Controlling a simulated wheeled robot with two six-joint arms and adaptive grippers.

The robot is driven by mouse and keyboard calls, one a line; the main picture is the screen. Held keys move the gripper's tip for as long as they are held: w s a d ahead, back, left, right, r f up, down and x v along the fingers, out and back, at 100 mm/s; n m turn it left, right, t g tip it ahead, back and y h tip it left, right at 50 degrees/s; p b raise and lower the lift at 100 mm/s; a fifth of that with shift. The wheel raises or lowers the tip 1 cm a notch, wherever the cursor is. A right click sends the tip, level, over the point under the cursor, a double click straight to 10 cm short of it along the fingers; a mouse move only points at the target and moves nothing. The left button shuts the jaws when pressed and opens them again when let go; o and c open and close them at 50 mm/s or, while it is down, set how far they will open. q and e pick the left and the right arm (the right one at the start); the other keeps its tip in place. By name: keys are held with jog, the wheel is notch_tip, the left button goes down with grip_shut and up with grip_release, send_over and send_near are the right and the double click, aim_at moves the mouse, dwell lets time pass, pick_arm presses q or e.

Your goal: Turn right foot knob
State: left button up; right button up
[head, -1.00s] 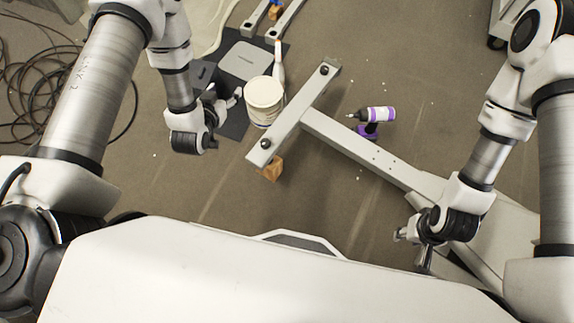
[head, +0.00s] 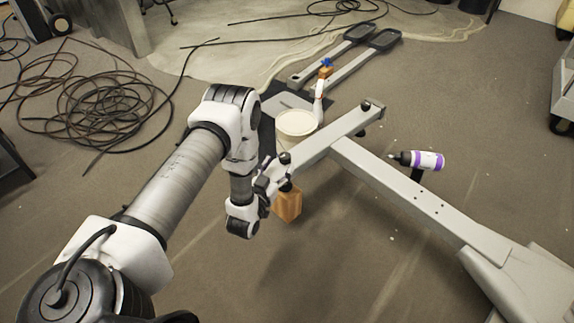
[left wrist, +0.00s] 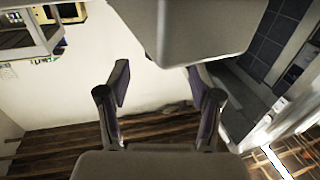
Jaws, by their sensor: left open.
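The machine's pale grey foot bar (head: 325,140) runs diagonally across the head view. A dark round knob (head: 284,158) is at its near end, and another knob (head: 366,105) is at its far end. My left gripper (head: 268,180) is beside the near end, close to the near knob; whether they touch I cannot tell. In the left wrist view the two fingers of the left gripper (left wrist: 157,85) stand apart with nothing between them. A pale grey block shape (left wrist: 190,30) is beyond them. My right gripper is not in view.
An orange-brown block (head: 287,204) stands under the bar's near end. A white bucket (head: 297,123) stands behind the bar. A long grey beam (head: 415,195) runs to the lower right, with a purple-white drill (head: 418,160) beside it. Coiled cables (head: 90,105) lie left.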

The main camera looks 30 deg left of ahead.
aim_at(282, 159)
pick_arm(q)
jog(key=w, duration=0.1)
jog(key=w+b, duration=0.1)
jog(key=w, duration=0.1)
jog(key=w+b, duration=0.1)
jog(key=shift+w+a+f, duration=0.2)
jog(key=shift+w+a, duration=0.15)
jog(key=shift+a, duration=0.05)
jog(key=shift+w+r, duration=0.1)
jog(key=shift+w, duration=0.25)
jog(key=c, duration=1.2)
jog(key=shift+o, duration=0.2)
jog(key=shift+a, duration=0.1)
jog(key=shift+r, duration=0.1)
